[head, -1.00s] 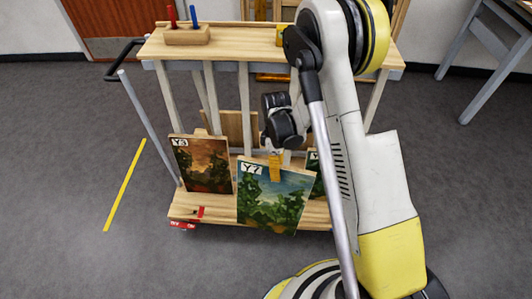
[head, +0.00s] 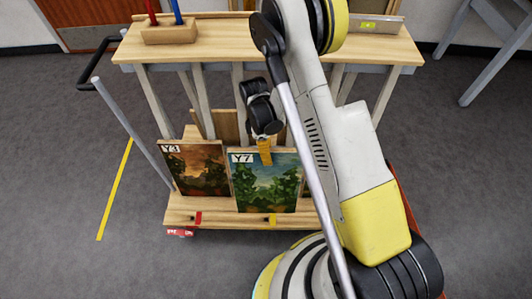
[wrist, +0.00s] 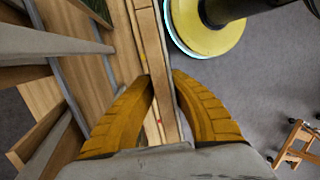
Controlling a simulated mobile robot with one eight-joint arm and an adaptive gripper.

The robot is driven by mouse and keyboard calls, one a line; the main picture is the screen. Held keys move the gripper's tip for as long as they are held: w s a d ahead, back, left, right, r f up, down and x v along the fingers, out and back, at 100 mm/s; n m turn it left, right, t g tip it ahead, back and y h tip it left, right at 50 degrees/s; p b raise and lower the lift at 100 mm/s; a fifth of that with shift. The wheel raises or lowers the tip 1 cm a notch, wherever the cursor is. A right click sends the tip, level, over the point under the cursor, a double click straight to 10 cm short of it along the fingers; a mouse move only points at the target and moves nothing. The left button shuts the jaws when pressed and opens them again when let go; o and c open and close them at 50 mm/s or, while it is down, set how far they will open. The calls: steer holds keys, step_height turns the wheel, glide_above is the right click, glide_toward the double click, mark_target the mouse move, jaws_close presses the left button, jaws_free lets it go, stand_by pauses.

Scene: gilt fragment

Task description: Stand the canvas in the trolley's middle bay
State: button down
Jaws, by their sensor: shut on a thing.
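The canvas marked Y7 (head: 266,186), a green landscape with blue sky, is upright at the middle of the trolley's lower shelf (head: 235,220). Its bottom edge is just above the yellow tag (head: 271,219); I cannot tell whether it touches the shelf. My gripper (head: 264,152) is shut on its top edge. In the wrist view my yellow fingers (wrist: 163,85) pinch the canvas's thin wooden edge (wrist: 165,108). The canvas marked Y3 (head: 196,168) stands in the left bay, close beside Y7. My arm hides the right bay.
The trolley's top (head: 222,42) bears a wooden block (head: 170,34) with a red and a blue rod, and a grey tray at right. Pale upright dividers stand behind the canvases. A grey handle bar (head: 135,135) runs down the left.

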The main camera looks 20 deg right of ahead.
steer(key=w+d+f+b, duration=0.1)
steer(key=w+d+f, duration=0.2)
steer(key=w+f, duration=0.5)
steer(key=shift+w, duration=0.75)
steer(key=c, duration=1.4)
jaws_free()
steer(key=shift+r, duration=0.1)
